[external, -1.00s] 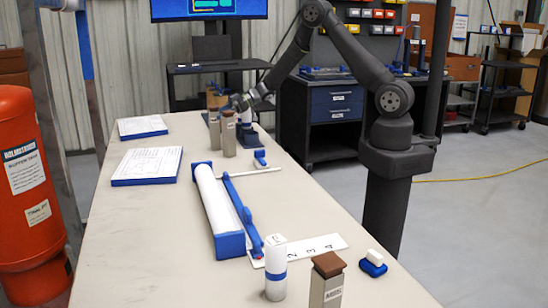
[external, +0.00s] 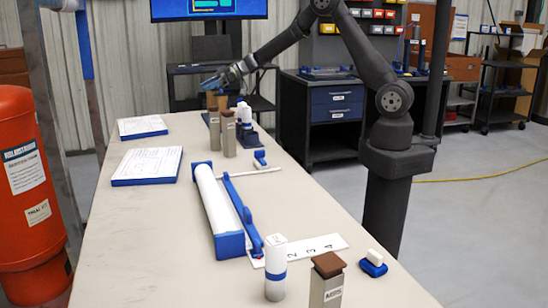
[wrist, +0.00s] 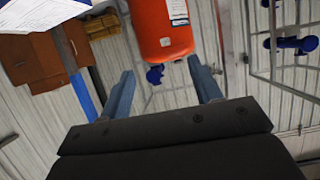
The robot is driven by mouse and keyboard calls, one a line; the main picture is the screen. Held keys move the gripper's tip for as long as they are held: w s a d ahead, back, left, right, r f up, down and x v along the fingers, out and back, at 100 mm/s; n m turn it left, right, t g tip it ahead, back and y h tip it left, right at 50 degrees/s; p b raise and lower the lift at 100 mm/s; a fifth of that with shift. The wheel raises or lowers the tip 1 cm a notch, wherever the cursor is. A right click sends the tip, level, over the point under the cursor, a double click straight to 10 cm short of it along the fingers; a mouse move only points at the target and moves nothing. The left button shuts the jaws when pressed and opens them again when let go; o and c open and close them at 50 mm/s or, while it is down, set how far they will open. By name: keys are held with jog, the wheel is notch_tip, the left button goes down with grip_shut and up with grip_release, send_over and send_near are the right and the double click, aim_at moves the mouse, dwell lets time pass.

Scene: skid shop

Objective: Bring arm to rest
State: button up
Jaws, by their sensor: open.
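My gripper (external: 214,83) is at the far end of the bench in the external view, raised above the bottles there, with blue fingers pointing left. In the wrist view my gripper (wrist: 163,84) shows two blue fingers spread apart with nothing between them. The gripper looks empty. Below it stand grey bottles (external: 228,137) and white bottles with blue bands (external: 246,117). My arm reaches up from its post at the right of the bench and bends down to the gripper.
The bench (external: 130,245) carries two paper pads (external: 147,165), a long white roll in a blue holder (external: 212,200), and a white-and-blue bottle (external: 275,268) and brown-capped grey bottle (external: 326,285) in front. An orange cylinder (external: 32,195) stands at left. Space above the bench is free.

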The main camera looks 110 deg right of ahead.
jog(key=w+a+r+n+g+y, duration=0.1)
jog(key=w+a+n+y, duration=0.35)
jog(key=a, duration=0.85)
jog(key=w+a+r+n+y, duration=0.1)
jog(key=w+a, duration=0.6)
jog(key=a, duration=0.7)
jog(key=a+n+g+y, duration=0.4)
jog(key=a+y, duration=0.1)
jog(key=a, duration=2.5)
jog(key=shift+a+f+n, duration=0.2)
jog(key=shift+n, duration=0.15)
